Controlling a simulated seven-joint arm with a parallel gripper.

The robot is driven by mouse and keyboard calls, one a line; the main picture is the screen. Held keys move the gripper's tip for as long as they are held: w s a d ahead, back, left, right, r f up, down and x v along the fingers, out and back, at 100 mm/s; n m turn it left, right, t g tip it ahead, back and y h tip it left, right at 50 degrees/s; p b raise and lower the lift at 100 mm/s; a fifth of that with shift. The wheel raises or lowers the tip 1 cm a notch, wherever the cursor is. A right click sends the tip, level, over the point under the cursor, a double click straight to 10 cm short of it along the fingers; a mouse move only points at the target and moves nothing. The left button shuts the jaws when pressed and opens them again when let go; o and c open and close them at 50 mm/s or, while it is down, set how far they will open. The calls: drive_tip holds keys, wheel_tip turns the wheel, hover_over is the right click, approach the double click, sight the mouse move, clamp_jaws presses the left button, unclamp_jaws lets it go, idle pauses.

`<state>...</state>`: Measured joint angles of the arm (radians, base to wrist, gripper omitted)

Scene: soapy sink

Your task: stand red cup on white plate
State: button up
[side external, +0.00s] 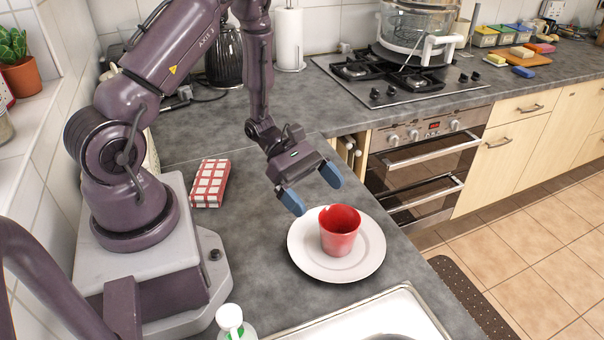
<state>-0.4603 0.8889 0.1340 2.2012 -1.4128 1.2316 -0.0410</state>
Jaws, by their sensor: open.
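The red cup (340,235) stands upright on the white plate (306,257), near the plate's middle. The plate lies flat on the grey worktop. My gripper (312,192) is open, with its two blue-tipped fingers spread apart. It is above and to the left of the cup in the picture and appears clear of it. Nothing is between the fingers.
A red-and-white checked box (210,183) lies on the worktop near my base. The sink edge (370,310) and a green-and-white bottle (232,322) are at the front. A hob (400,80) with a glass pot is behind. Worktop left of the plate is clear.

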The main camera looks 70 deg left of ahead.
drive_tip(key=s+r+m+y, duration=0.3)
drive_tip(key=r+m+y, duration=0.1)
drive_tip(key=r+m, duration=0.3)
drive_tip(key=s+d+r+m+y, duration=0.1)
drive_tip(key=s+r+m+y, duration=0.3)
drive_tip(key=r+m, duration=0.4)
drive_tip(key=s+d+r+m+y, duration=0.1)
drive_tip(key=s+r+m+y, duration=0.2)
drive_tip(key=r+m, duration=0.4)
drive_tip(key=shift+s+r+m+t+y, duration=0.3)
drive_tip(key=shift+s+r+y, duration=0.1)
drive_tip(key=shift+r, duration=1.8)
drive_tip(key=shift+d, duration=0.1)
